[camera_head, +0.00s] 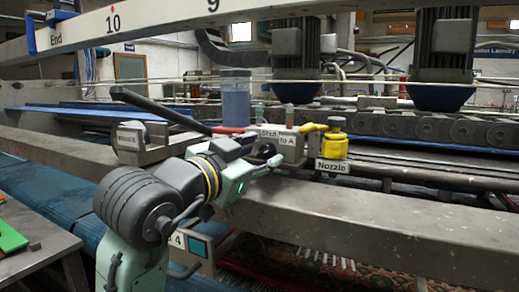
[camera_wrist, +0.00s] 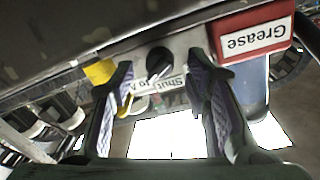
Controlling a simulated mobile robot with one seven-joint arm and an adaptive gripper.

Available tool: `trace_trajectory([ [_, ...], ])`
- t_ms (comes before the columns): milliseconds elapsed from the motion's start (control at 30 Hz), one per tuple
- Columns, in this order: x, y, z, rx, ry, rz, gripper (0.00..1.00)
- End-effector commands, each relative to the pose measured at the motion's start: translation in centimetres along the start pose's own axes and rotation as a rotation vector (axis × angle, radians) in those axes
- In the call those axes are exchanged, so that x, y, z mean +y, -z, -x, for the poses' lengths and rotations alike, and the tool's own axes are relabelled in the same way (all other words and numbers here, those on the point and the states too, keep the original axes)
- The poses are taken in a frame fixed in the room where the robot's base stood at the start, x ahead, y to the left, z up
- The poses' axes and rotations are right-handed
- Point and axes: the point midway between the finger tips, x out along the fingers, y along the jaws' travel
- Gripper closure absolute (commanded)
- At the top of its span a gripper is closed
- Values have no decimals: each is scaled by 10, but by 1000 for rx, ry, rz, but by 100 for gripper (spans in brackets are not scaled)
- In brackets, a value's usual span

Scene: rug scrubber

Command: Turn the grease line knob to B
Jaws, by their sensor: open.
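The black grease line knob (camera_wrist: 158,62) sits on a grey block in the wrist view, beside an upside-down label (camera_wrist: 172,86) reading "Shut to A". That label also shows in the head view (camera_head: 283,137). My gripper (camera_wrist: 160,66) is open, its two fingers on either side of the knob in the picture. I cannot tell whether they touch it. In the head view my gripper (camera_head: 268,166) is just in front of the block and partly hides the knob. The knob's setting cannot be read.
A red box labelled "Grease" (camera_wrist: 253,35) is close to one finger in the wrist view. A yellow valve (camera_head: 335,146) above a "Nozzle" label stands right of the block. A blue-grey cylinder (camera_head: 236,103) stands behind. A grey beam (camera_head: 330,215) runs below my gripper.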

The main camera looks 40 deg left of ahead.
Motion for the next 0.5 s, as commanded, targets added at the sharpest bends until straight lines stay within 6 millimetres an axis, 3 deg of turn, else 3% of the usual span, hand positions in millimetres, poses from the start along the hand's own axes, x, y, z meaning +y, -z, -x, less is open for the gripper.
trace_trajectory([
  [333,0,0,-6,0,-1,0,57],
  [500,0,0,-5,0,0,0,68],
])
